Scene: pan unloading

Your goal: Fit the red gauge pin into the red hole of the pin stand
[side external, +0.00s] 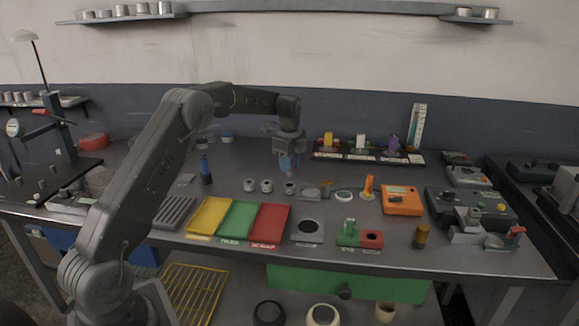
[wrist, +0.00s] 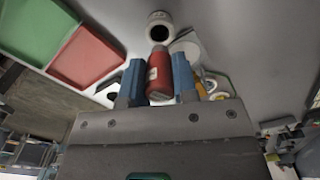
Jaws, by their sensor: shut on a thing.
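In the wrist view my gripper (wrist: 158,68) has its two blue fingers closed on the red gauge pin (wrist: 159,78), a short red cylinder with a narrower end. In the side view my gripper (side external: 287,163) is above the middle of the bench, behind the coloured trays; the pin is too small there to make out clearly. The pin stand (side external: 347,241) is a green and red block near the front of the bench, to the right of and nearer than my gripper. A green pin (side external: 349,226) stands in its green side. The red hole (side external: 372,236) looks dark and empty.
Yellow (side external: 209,215), green (side external: 237,219) and red (side external: 268,224) trays lie left of the stand. Small metal cups (side external: 266,186), an orange box (side external: 400,193) and a brass cylinder (side external: 422,236) stand nearby.

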